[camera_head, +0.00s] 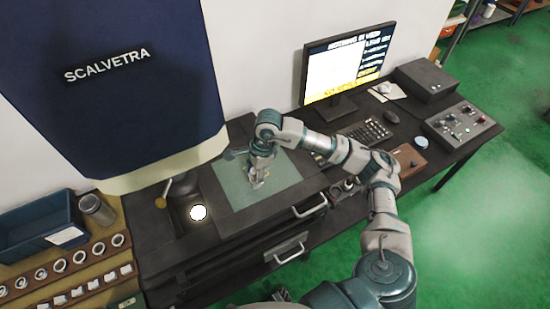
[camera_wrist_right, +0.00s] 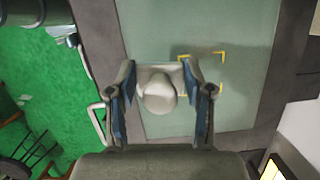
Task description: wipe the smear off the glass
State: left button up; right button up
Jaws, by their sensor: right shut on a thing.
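The glass (camera_head: 232,192) is a pale green panel set in the dark bench top. It also fills much of the right wrist view (camera_wrist_right: 245,45), with yellow corner marks on it. My right gripper (camera_head: 258,178) is over the middle of the glass, pointing down. In the right wrist view its fingers (camera_wrist_right: 160,85) are shut on a pale wiping tool with a round knob (camera_wrist_right: 158,97). I cannot tell whether the tool touches the glass. I cannot make out a smear; the tool and gripper hide part of the panel. My left gripper does not show.
A bright round light (camera_head: 198,213) is left of the glass. A large dark blue housing (camera_head: 110,80) overhangs the left side. A monitor (camera_head: 345,65), keyboard (camera_head: 365,132) and button box (camera_head: 460,125) stand to the right. A rack of rings (camera_head: 65,270) and blue bin (camera_head: 38,225) are at left.

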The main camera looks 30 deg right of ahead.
jog(key=shift+w+a+r+p, duration=0.15)
jog(key=shift+r+p, duration=0.15)
jog(key=shift+r, duration=0.45)
jog(key=shift+s+a+r+p, duration=0.1)
jog(key=shift+r+p, duration=0.15)
jog(key=shift+r, duration=0.45)
jog(key=shift+d+f, duration=0.1)
jog(key=shift+d, duration=0.15)
